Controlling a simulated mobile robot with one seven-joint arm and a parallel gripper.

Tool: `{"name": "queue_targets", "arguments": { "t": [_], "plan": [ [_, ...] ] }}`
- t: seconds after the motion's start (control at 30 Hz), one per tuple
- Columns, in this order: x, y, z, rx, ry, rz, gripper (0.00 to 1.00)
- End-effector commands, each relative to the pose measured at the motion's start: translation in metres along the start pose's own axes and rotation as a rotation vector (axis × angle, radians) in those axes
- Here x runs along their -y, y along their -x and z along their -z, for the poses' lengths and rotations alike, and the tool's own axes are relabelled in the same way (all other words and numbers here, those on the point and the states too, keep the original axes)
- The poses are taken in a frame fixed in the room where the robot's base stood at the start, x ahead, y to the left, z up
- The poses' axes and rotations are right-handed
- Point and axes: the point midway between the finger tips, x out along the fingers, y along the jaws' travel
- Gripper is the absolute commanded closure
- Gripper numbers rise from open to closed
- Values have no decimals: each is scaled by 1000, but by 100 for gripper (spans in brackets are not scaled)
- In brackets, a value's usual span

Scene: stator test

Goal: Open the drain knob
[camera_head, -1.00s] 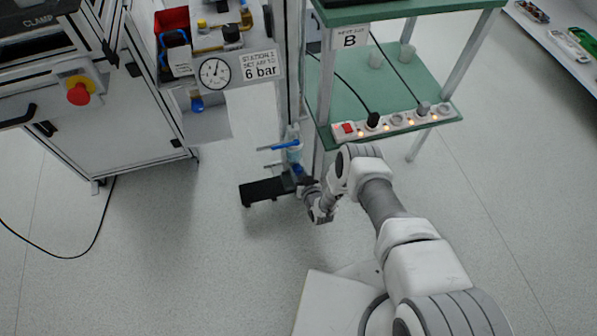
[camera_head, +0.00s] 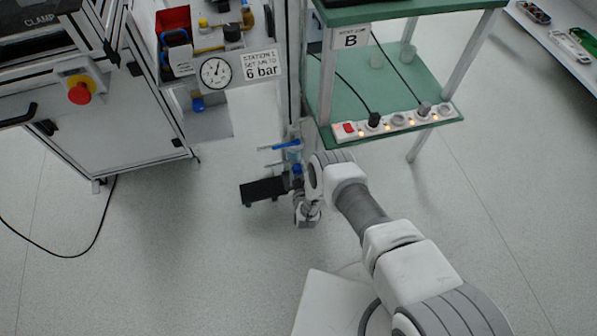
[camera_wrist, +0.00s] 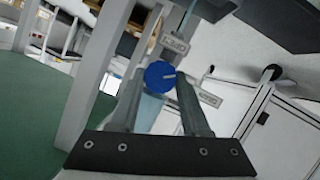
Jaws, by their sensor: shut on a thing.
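The drain knob (camera_wrist: 159,77) is a round blue knob with a pale line on its face. In the wrist view it sits between the two fingertips of my gripper (camera_wrist: 160,80), which is shut on it. A translucent bluish bowl (camera_wrist: 150,112) shows just beyond and below the knob, partly hidden by the fingers. In the head view a small blue part (camera_head: 297,169) shows low on the post beside my wrist. My fingertips are mostly hidden there by my own arm.
A blue-handled valve (camera_head: 285,146) is just above. The green-shelved table (camera_head: 400,90) with a power strip (camera_head: 395,122) stands right. Open floor lies left and in front.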

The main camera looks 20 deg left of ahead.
Motion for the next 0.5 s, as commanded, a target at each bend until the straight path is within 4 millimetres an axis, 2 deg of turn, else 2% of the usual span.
{"name": "queue_targets", "arguments": {
  "t": [0.5],
  "plan": [
    [4,-1,1,-4,361,-149,100]
  ]
}}
